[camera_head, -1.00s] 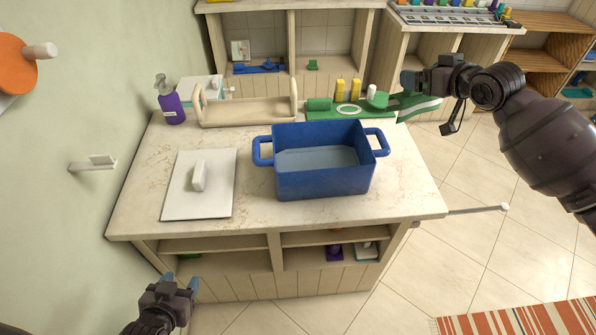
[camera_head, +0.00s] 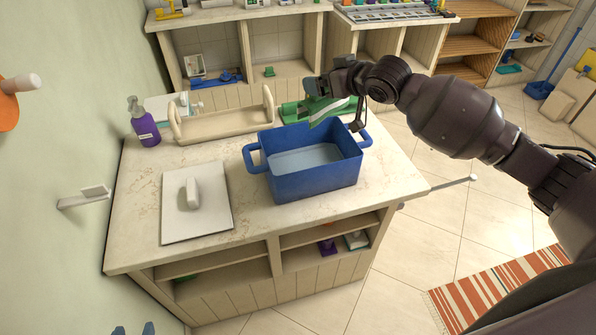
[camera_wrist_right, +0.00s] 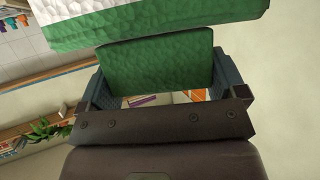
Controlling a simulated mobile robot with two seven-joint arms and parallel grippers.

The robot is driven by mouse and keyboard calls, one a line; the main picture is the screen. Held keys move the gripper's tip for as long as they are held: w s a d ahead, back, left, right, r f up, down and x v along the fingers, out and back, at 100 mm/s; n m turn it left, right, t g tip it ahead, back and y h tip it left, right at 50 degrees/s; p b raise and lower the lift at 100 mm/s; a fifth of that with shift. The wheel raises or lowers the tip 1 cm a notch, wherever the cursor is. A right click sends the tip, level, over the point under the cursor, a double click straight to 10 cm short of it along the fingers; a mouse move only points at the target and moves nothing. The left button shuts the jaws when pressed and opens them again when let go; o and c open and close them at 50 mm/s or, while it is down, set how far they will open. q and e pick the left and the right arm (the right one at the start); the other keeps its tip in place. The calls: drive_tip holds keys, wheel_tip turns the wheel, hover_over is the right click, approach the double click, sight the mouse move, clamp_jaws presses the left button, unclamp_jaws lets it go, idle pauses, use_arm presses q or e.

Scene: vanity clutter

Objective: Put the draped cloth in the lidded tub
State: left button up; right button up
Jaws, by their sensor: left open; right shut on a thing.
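The cloth (camera_head: 331,108) is green with a white stripe and hangs from my right gripper (camera_head: 318,87) above the back of the tub. In the right wrist view the green cloth (camera_wrist_right: 158,62) lies between the fingers. The blue tub (camera_head: 312,183) stands open on the counter, its visible inside empty. Its apparent lid, a white plate with a handle (camera_head: 220,212), lies flat on the counter to the left of the tub.
A cream tray with handles (camera_head: 222,125) stands behind the tub. A purple pump bottle (camera_head: 143,124) is at the back left corner. A green mat (camera_head: 293,112) lies behind the tub, partly hidden. The counter (camera_head: 140,215) is bare around the lid.

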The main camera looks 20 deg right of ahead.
drive_tip(key=shift+d+f, duration=0.15)
drive_tip(key=shift+f, duration=0.2)
wheel_tip(320, 180, down, 19)
drive_tip(key=shift+f+b, duration=0.15)
drive_tip(key=shift+b, duration=0.15)
drive_tip(key=shift+d, duration=0.1)
